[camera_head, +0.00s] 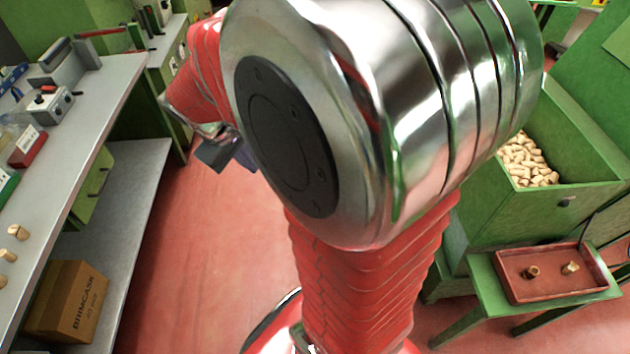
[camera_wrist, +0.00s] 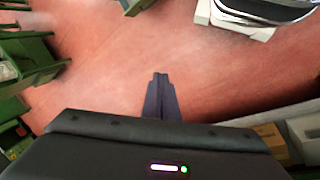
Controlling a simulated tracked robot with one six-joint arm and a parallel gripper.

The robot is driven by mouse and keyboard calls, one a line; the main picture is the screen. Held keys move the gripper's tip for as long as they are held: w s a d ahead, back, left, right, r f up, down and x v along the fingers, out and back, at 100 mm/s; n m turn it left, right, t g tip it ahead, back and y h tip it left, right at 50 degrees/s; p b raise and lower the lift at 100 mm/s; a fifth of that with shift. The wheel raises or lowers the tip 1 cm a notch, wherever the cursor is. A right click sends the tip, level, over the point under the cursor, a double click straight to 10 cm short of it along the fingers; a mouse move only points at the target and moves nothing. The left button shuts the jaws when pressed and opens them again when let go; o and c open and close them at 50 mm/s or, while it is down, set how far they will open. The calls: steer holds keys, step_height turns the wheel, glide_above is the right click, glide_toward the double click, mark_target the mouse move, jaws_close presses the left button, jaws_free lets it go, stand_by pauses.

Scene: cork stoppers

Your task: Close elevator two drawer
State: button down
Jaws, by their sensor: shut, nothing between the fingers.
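No label in view marks elevator two, so I cannot tell which part is its drawer. In the head view, a green open-topped bin (camera_head: 500,220) full of pale corks (camera_head: 528,160) stands at the right, with a small dark knob or hole on its front. A green drawer-like front (camera_head: 92,188) shows under the left bench. My gripper is a dark shape (camera_head: 222,155) beyond my arm, above the aisle and partly hidden. In the wrist view my gripper (camera_wrist: 160,76) is shut and empty over the red floor, touching nothing visible.
A grey bench (camera_head: 85,110) with tools and a lower shelf holding a cardboard box (camera_head: 68,300) runs along the left. A red tray (camera_head: 545,290) with two small corks sits on a green stand at the right. The red floor (camera_head: 205,250) between is clear.

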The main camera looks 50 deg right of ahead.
steer(key=d+f+n+g+h, duration=0.1)
steer(key=d+f+g, duration=0.1)
steer(key=d+f, duration=0.55)
steer(key=d+f+n+g, duration=0.1)
steer(key=d+f, duration=0.4)
steer(key=f, duration=0.5)
steer(key=d+f+n+g+h, duration=0.1)
steer(key=d+f+g, duration=0.1)
steer(key=d+f, duration=0.55)
steer(key=s+f+n, duration=0.1)
steer(key=s+f, duration=0.4)
steer(key=f, duration=0.6)
steer(key=s+d+f+n+g, duration=0.1)
steer(key=s+f+n, duration=0.1)
steer(key=s+f, duration=0.4)
steer(key=s+f+n+g, duration=0.1)
steer(key=s+f, duration=0.4)
steer(key=f, duration=1.2)
steer(key=shift+s+d+n, duration=0.15)
steer(key=shift+s+n, duration=0.2)
steer(key=shift+n, duration=0.25)
steer(key=shift+s+f, duration=0.1)
steer(key=s+d+f, duration=0.7)
steer(key=d, duration=0.1)
steer(key=shift+s, duration=0.3)
